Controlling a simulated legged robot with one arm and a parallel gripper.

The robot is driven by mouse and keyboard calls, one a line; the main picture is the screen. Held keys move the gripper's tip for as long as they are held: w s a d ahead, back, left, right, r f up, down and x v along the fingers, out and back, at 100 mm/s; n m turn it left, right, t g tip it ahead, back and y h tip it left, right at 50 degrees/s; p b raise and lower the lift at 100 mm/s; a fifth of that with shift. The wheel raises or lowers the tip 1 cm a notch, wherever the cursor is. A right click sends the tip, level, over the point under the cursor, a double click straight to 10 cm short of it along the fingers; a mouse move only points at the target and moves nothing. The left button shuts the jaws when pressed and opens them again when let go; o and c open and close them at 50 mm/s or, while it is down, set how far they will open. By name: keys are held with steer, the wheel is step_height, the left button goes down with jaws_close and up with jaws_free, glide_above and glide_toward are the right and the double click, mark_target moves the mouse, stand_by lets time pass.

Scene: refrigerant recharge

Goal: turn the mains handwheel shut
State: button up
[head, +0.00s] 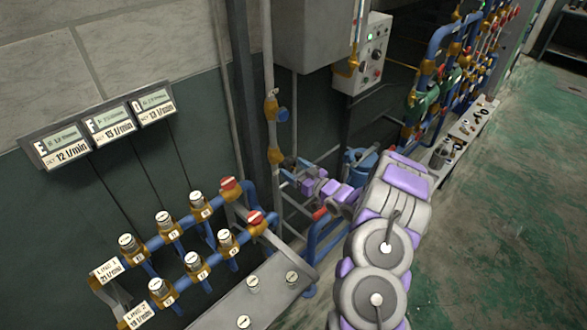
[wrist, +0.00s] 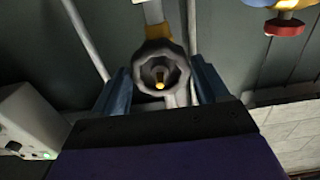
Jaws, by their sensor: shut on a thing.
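The mains handwheel (wrist: 148,62) is a grey, lobed ring with a dark recess and a small brass-coloured stem in its middle. In the wrist view it sits between the two blue fingers of my gripper (wrist: 163,78), one on each side. My gripper is shut on it. In the head view my gripper (head: 294,170) reaches the pipework by the dark post, and the handwheel is too small and too covered there to make out clearly.
Blue pipes with several valves (head: 163,219) and a grey shelf (head: 225,311) stand left of my arm. A red knob (wrist: 285,27) is near the wheel. A control box (head: 364,52) hangs behind. Green floor (head: 500,220) is clear at right.

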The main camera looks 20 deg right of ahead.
steer(key=shift+c, duration=1.3)
steer(key=shift+r+p, duration=0.1)
steer(key=shift+p, duration=0.2)
steer(key=shift+d+m+p, duration=0.1)
steer(key=shift+m+p, duration=0.2)
steer(key=shift+p, duration=0.3)
steer(key=m+p, duration=0.3)
steer(key=shift+m+p, duration=0.45)
steer(key=shift+m, duration=0.15)
